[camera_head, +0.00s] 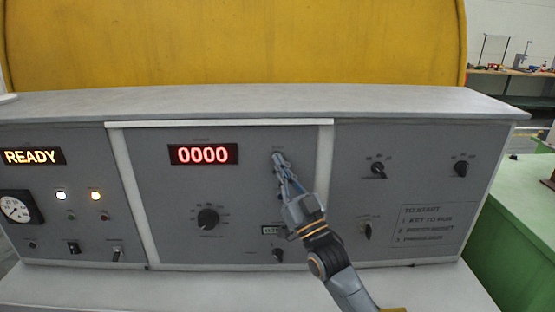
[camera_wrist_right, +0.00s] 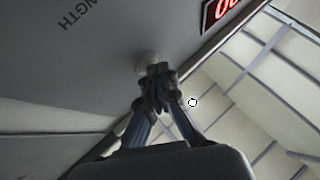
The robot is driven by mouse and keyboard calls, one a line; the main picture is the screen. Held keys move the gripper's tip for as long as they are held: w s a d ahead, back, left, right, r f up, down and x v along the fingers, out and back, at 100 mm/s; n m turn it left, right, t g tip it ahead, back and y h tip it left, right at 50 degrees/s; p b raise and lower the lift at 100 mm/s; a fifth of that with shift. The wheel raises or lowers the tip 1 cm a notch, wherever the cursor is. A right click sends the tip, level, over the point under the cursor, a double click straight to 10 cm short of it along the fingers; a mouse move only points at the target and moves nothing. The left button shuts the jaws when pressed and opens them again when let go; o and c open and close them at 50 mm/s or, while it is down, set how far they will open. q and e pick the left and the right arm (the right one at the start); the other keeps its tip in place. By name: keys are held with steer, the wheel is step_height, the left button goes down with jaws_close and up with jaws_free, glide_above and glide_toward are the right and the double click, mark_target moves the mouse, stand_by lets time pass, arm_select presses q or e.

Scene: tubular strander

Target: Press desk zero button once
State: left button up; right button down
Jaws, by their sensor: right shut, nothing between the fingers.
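The grey control desk (camera_head: 140,150) carries a red digital display (camera_head: 203,154) reading 0000. My right gripper (camera_head: 279,160) is shut and empty, its fingertips at the panel just right of that display. In the right wrist view, the closed fingertips (camera_wrist_right: 157,72) are right at a small pale round button (camera_wrist_right: 148,60) that sticks out of the panel. I cannot tell whether they touch it or whether it is pushed in. In the head view the fingers hide this button, and its label is too small to read. My left gripper is not in view.
A black knob (camera_head: 208,218) sits below the display. More switches (camera_head: 379,169) are on the right panel. A READY display (camera_head: 33,157), lit lamps and a gauge (camera_head: 15,208) are at the left. A ledge (camera_head: 220,290) runs along the front below the panels.

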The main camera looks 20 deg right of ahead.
stand_by(0.4)
steer(key=shift+s+a+p, duration=0.2)
steer(key=shift+s+p, duration=0.15)
steer(key=shift+s, duration=0.4)
steer(key=s+p, duration=0.1)
steer(key=s, duration=0.1)
steer(key=s+a+p, duration=0.1)
steer(key=s, duration=0.1)
steer(key=shift+s+a, duration=0.2)
steer(key=shift+s, duration=0.15)
steer(key=shift+f, duration=0.1)
stand_by(0.4)
